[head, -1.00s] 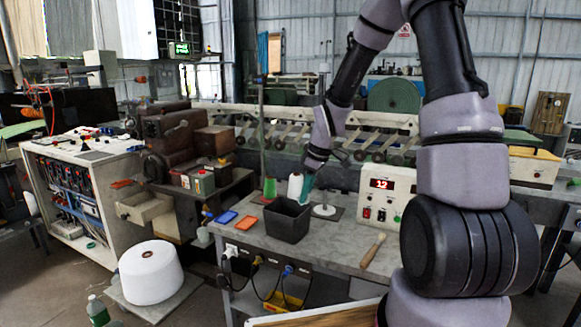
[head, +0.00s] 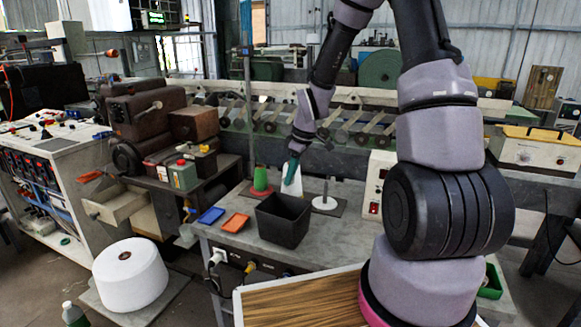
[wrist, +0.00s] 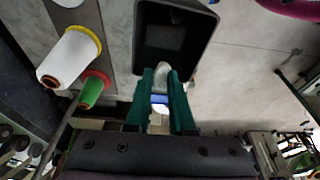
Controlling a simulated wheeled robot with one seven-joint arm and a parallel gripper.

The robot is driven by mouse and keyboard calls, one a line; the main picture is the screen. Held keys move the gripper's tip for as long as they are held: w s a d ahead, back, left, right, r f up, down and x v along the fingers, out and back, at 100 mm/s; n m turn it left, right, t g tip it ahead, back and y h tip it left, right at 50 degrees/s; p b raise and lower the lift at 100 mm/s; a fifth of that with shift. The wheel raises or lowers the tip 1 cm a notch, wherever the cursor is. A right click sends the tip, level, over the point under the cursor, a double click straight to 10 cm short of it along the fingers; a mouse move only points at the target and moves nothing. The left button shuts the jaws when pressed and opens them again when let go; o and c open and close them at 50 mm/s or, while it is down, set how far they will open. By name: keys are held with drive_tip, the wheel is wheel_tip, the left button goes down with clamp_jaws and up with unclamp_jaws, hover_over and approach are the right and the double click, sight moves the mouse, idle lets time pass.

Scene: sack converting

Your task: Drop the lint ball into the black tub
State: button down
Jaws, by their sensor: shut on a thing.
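The black tub (head: 283,222) stands open on the grey workbench, and its rim and inner wall show in the wrist view (wrist: 206,25). My gripper (head: 292,165) has green fingers and points down above the tub's back side. In the wrist view my gripper (wrist: 162,88) is shut on a small pale grey lint ball (wrist: 162,74). The ball shows against the tub's dark opening, near its edge. Its height over the rim is hard to tell. The fingers hide part of the ball, and it cannot be made out in the head view.
A white yarn cone (head: 291,184) and a green cone (head: 260,179) stand behind the tub. An orange tray (head: 235,222) and a blue tray (head: 211,215) lie to its left. A round white stand (head: 325,203) and a control box (head: 375,185) are to its right.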

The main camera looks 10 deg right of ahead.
drive_tip(key=shift+f, duration=1.2)
drive_tip(key=c, duration=0.7)
unclamp_jaws()
drive_tip(key=v, duration=1)
drive_tip(key=shift+r, duration=0.4)
drive_tip(key=shift+s+d, duration=0.1)
drive_tip(key=shift+s, duration=0.05)
